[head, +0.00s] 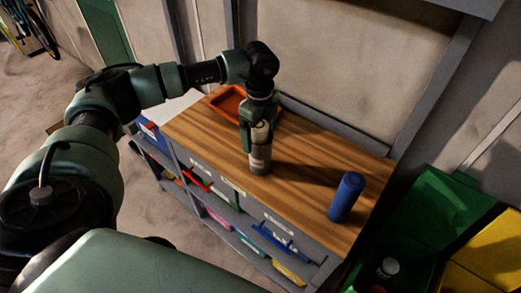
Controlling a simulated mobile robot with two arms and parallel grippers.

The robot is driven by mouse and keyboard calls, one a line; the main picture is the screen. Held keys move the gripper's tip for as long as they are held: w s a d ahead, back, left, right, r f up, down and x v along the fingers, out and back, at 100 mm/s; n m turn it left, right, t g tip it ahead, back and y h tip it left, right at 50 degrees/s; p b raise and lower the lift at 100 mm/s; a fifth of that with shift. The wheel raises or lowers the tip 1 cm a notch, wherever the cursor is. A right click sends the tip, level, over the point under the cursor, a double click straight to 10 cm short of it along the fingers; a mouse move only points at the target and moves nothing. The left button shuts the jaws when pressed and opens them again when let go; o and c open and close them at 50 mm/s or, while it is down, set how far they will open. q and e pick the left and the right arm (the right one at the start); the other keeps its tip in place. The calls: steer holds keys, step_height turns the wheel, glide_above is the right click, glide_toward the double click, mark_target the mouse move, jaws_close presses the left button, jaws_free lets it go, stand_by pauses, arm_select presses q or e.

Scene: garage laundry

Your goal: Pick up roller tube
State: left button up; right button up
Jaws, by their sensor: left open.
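A grey and white cylinder (260,157), which looks like the roller tube, stands upright near the front edge of the wooden bench top (310,190). My left gripper (257,130) points down over it, open, with its fingers around or just in front of the cylinder's upper part. The fingers hide part of it, and I cannot tell whether they touch it. A blue cylinder (346,197) stands upright at the bench's right end, apart from the gripper. My right gripper is not in view.
An orange tray (226,103) lies at the back left of the bench, behind the gripper. Shelves with several coloured items are below the bench top. Green (438,215) and yellow (496,250) bins stand at the right. The bench between the two cylinders is clear.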

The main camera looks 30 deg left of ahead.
arm_select(q)
steer(key=shift+f, duration=1)
steer(key=c, duration=1.5)
steer(key=shift+c, duration=1.2)
steer(key=shift+r, duration=0.15)
